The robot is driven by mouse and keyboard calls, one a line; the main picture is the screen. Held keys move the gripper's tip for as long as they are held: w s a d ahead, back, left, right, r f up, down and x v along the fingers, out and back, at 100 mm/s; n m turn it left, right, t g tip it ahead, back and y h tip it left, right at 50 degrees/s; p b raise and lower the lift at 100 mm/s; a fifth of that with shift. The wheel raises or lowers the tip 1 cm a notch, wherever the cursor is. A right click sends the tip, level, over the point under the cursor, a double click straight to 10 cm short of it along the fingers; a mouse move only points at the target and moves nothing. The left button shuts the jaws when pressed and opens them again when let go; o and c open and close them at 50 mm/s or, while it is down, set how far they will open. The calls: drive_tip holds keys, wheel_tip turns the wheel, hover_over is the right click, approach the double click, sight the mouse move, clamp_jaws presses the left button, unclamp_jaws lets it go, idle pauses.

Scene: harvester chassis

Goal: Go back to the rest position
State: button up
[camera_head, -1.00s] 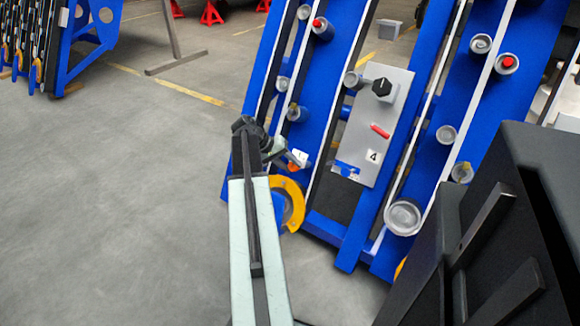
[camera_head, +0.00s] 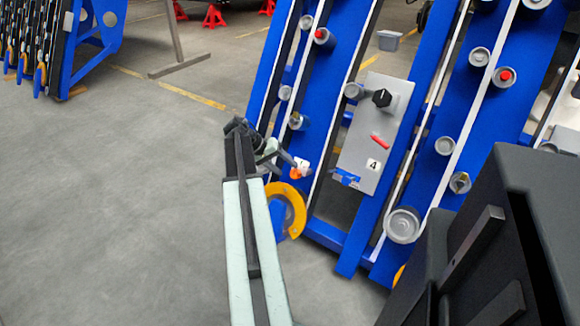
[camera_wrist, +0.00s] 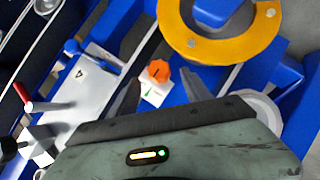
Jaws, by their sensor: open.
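My arm reaches forward in the middle of the head view, and my gripper (camera_head: 284,160) is at its end beside the blue chassis (camera_head: 357,228). In the wrist view, my gripper (camera_wrist: 158,72) shows two dark fingers spread apart. An orange knob on a small white block (camera_wrist: 157,76) appears between them. I cannot tell how far beyond the fingertips it is, but the fingers do not seem closed on it. The same knob and block show small in the head view (camera_head: 298,170).
A grey panel marked 4 (camera_head: 372,140), with a black knob (camera_head: 382,97) and red handle (camera_head: 380,142), is right of my gripper. A yellow curved part (camera_head: 298,208) sits low on the chassis. Open grey floor (camera_head: 120,200) lies to the left.

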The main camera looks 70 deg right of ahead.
drive_tip(key=p+v, duration=0.1)
drive_tip(key=v, duration=0.2)
drive_tip(key=shift+w+a+r, duration=0.1)
